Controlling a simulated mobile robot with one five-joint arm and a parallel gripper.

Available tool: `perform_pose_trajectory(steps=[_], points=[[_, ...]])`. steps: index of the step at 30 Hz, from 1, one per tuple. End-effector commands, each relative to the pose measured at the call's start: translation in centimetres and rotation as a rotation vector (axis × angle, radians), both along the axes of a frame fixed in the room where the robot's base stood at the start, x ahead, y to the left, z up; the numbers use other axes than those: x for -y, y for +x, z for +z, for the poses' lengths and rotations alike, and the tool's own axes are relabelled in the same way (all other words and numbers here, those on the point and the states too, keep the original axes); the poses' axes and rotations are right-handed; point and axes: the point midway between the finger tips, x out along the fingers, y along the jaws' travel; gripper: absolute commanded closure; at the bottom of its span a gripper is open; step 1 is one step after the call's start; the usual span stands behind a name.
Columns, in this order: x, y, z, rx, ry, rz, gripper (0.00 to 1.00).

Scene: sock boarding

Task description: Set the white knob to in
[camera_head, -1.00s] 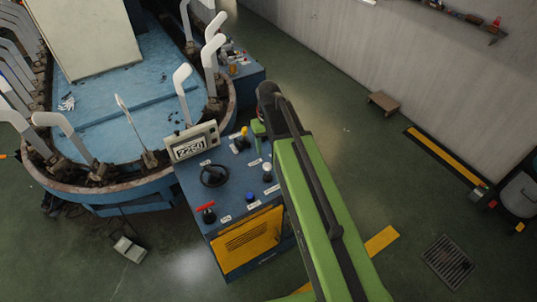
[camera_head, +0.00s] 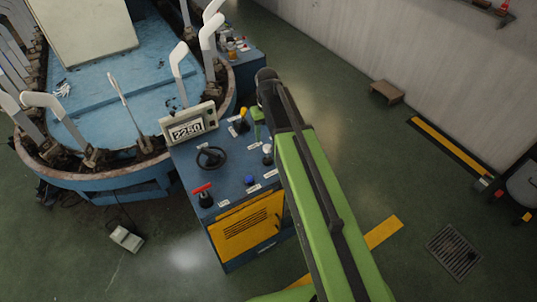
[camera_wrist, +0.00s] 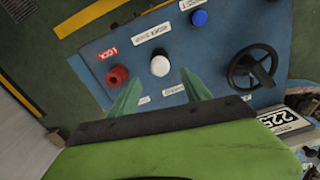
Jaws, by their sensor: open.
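The white knob (camera_wrist: 160,66) is a round white cap on the blue console (camera_wrist: 215,50), near the middle of the wrist view. In the head view the white knob (camera_head: 267,149) shows just left of my green arm. My gripper (camera_wrist: 161,78) is open, its two green fingers pointing at the console on either side of the white knob's line. The knob appears just beyond the fingertips, with nothing between the fingers. I cannot tell its setting; the small labels near it are hard to read. In the head view part of my gripper (camera_head: 257,114) shows above the knob.
Near the white knob are a red knob (camera_wrist: 117,76), a blue button (camera_wrist: 200,18) and a black handwheel (camera_wrist: 252,68). A display (camera_head: 188,129) reading 2250 and a yellow knob (camera_head: 243,113) are also on the console.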

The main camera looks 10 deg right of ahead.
Motion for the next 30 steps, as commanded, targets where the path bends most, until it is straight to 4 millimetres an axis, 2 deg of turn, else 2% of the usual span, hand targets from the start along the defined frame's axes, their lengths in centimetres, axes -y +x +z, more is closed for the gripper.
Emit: perform_pose_trajectory(steps=[1, 6, 9, 12, 20, 30], points=[[0.0, 0.0, -2.1, 0.000, 0.000, 0.000, 0.44], [0.0, 0.0, -5.5, 0.000, 0.000, -0.001, 0.44], [0.1, 0.0, -6.8, 0.000, 0.000, -0.001, 0.44], [0.1, 0.0, -7.3, 0.000, 0.000, -0.001, 0.44], [0.1, 0.0, -7.0, 0.000, 0.000, -0.002, 0.44], [0.2, 0.0, -7.0, 0.000, 0.000, -0.002, 0.89]])
